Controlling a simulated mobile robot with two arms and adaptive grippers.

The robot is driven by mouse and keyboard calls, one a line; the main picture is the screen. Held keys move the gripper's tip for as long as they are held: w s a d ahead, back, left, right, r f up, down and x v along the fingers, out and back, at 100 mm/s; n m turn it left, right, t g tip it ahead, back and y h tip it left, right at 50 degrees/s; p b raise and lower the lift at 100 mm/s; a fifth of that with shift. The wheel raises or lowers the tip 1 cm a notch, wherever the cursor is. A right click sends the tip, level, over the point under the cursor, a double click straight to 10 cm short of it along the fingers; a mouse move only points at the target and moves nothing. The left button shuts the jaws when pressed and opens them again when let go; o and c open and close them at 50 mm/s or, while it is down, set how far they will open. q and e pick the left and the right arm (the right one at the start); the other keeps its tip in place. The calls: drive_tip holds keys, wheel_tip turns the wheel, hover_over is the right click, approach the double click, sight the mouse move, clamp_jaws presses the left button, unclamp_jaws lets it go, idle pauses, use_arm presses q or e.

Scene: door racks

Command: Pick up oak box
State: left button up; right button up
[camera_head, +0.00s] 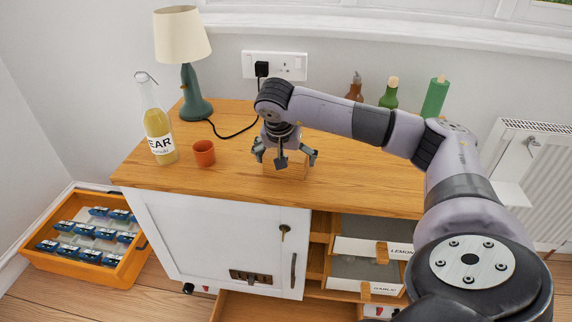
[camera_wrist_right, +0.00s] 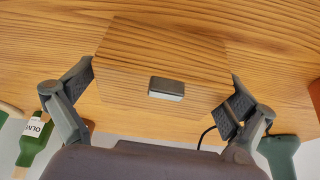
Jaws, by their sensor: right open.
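The oak box (camera_head: 286,170) sits on the wooden cabinet top, partly hidden behind my right gripper in the head view. In the right wrist view the oak box (camera_wrist_right: 165,62) is a wood-grained block with a small dark-and-grey fitting on its face. My right gripper (camera_head: 286,157) is pointed down at the box from above. Its fingers are open, one on either side of the box, as the right wrist view (camera_wrist_right: 160,92) also shows. I cannot tell whether the fingers touch the box. My left gripper is not in view.
On the cabinet top (camera_head: 350,190) stand a lamp (camera_head: 190,85), a juice bottle (camera_head: 158,130) and an orange cup (camera_head: 204,153) at left, and several bottles behind my arm. Drawers (camera_head: 368,248) are open at front right. An orange crate (camera_head: 60,262) lies on the floor.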

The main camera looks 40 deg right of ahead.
drive_tip(key=c, duration=1.2)
drive_tip(key=shift+r, duration=0.1)
drive_tip(key=shift+c, duration=0.2)
drive_tip(key=shift+r, duration=0.1)
